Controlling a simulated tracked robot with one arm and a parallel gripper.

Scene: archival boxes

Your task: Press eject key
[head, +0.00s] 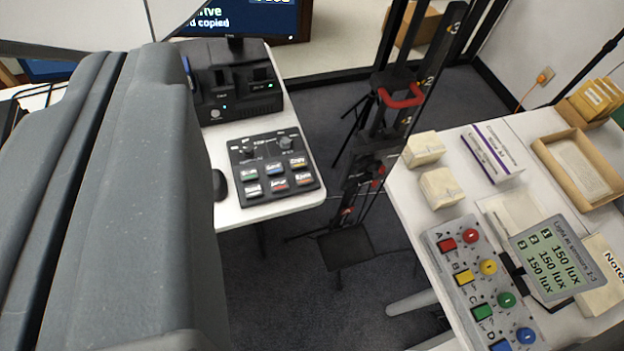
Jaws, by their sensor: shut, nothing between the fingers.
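A black control panel (272,165) lies on the white table at the left, near its right edge. It has two knobs at the top and two rows of small coloured keys below them. The key labels are small and blurred. The lower-right key (304,178) seems to have a label starting with E, but I cannot tell for sure that it is the eject key. My gripper's fingers do not show in this view. A large grey body part of mine fills the left side and hides part of the table.
A black drive unit (239,96) stands behind the panel, below a monitor (262,18). A dark mouse (220,185) lies left of the panel. A black stand (345,245) rises between the tables. The right table holds a coloured-button box (455,249), a lux display (552,258) and cartons.

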